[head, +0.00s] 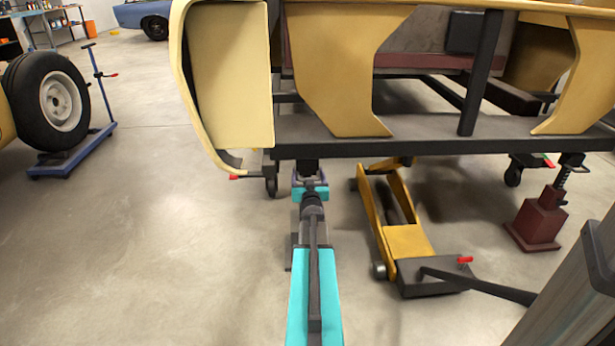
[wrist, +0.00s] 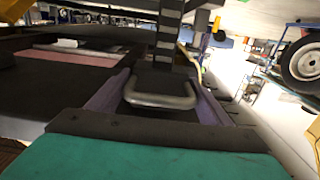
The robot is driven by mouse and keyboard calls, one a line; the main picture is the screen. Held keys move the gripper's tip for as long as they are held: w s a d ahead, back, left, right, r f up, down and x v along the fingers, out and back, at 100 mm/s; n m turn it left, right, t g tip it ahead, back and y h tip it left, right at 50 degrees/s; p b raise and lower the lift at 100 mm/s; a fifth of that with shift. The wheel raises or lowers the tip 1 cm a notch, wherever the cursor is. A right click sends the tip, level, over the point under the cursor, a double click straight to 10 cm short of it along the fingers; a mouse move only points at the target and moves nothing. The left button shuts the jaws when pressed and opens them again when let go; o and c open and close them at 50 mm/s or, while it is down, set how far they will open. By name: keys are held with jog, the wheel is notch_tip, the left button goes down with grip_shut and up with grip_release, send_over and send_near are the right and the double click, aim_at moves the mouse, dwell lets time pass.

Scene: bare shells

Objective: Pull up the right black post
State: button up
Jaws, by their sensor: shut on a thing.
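A black post (wrist: 170,35) with pale cross marks stands upright in the wrist view, with a grey metal loop (wrist: 160,97) at its lower end. My gripper (wrist: 160,80) has its two purple fingers on either side of the post's lower part and is shut on it. In the head view my gripper (head: 310,182) is below the dark frame, by a short black piece (head: 308,165) under the frame's edge. The teal arm and the frame hide most of the contact there.
The car shell's dark frame (head: 430,138) hangs low over my gripper. A yellow floor jack (head: 408,240) stands close on the right, and a dark red jack stand (head: 537,222) is further right. A tyre (head: 48,100) is at the left. The floor left of my arm is clear.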

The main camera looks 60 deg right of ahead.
jog(key=shift+s+d, duration=0.2)
jog(key=shift+s, duration=0.1)
jog(key=o, duration=1.2)
jog(key=shift+w+a, duration=0.15)
jog(key=p+v, duration=0.5)
jog(key=v, duration=0.8)
jog(key=shift+s+a, duration=0.25)
jog(key=shift+a, duration=0.05)
